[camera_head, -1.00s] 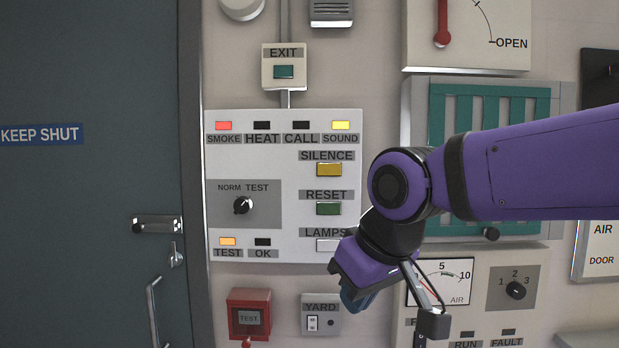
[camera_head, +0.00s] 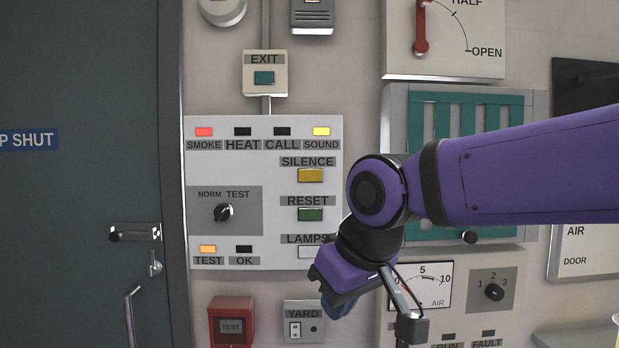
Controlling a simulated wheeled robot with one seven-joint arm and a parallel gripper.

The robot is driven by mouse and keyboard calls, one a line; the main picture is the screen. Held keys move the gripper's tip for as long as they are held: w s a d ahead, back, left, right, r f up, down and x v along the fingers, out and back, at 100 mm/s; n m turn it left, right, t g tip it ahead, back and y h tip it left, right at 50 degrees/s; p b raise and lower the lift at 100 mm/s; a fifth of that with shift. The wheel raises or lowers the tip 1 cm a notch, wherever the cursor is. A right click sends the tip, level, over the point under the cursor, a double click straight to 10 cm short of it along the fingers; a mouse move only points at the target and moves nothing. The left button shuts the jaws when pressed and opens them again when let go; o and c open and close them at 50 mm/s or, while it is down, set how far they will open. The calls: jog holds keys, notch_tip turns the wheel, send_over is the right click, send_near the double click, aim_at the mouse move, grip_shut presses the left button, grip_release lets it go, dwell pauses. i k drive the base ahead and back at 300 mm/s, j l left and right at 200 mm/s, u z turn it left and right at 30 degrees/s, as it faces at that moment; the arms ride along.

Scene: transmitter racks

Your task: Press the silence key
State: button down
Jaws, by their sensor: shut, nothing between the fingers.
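The silence key (camera_head: 310,175) is a dull amber rectangular button under its SILENCE label, at the upper right of a white alarm panel (camera_head: 225,255). It is in full view, with nothing in front of it. My gripper (camera_head: 337,306) is below and slightly right of the key, pointing down near the panel's lower right corner. It is shut and empty, and apart from the key. Its fingertips are small and partly hidden by the purple hand. On the panel the red SMOKE lamp (camera_head: 204,132) and yellow SOUND lamp (camera_head: 321,132) are lit.
Below the silence key are the green RESET key (camera_head: 310,214) and pale LAMPS key (camera_head: 309,252). A rotary switch (camera_head: 223,212) is at left. My arm covers part of a green louvre (camera_head: 470,110).

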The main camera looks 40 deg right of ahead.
aim_at(304, 175)
jog(key=z, duration=1.55)
jog(key=k+l+z, duration=0.1)
jog(key=k, duration=0.3)
